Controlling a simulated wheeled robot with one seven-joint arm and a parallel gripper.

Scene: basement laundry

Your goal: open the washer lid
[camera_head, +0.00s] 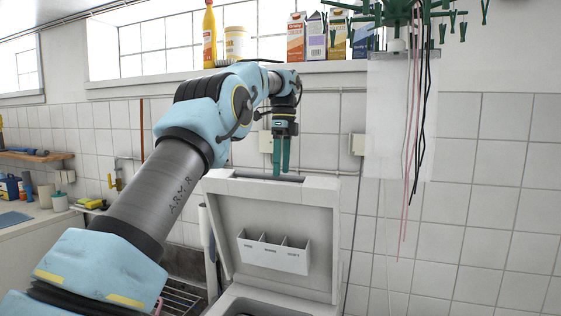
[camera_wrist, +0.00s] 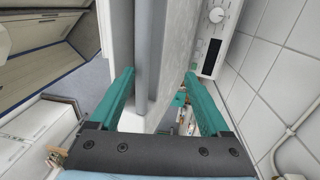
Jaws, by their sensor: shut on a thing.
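The washer lid (camera_head: 318,215) stands raised, close to upright, with its inner face and a small three-part dispenser (camera_head: 272,256) toward the head camera. Part of the washer's opening (camera_head: 270,303) shows below it. My gripper (camera_head: 281,172) points down at the lid's top edge, its green fingers reaching the slot there. In the wrist view, the fingers of my gripper (camera_wrist: 159,76) are on either side of the lid's grey edge (camera_wrist: 172,60), shut on it. The exact contact is hard to see.
A green clothes hanger rack (camera_head: 395,12) with cords hangs to the right of the lid. The window sill above holds a yellow bottle (camera_head: 210,38) and several cartons (camera_head: 296,38). A tiled wall stands close behind. A counter (camera_head: 25,225) is at the left.

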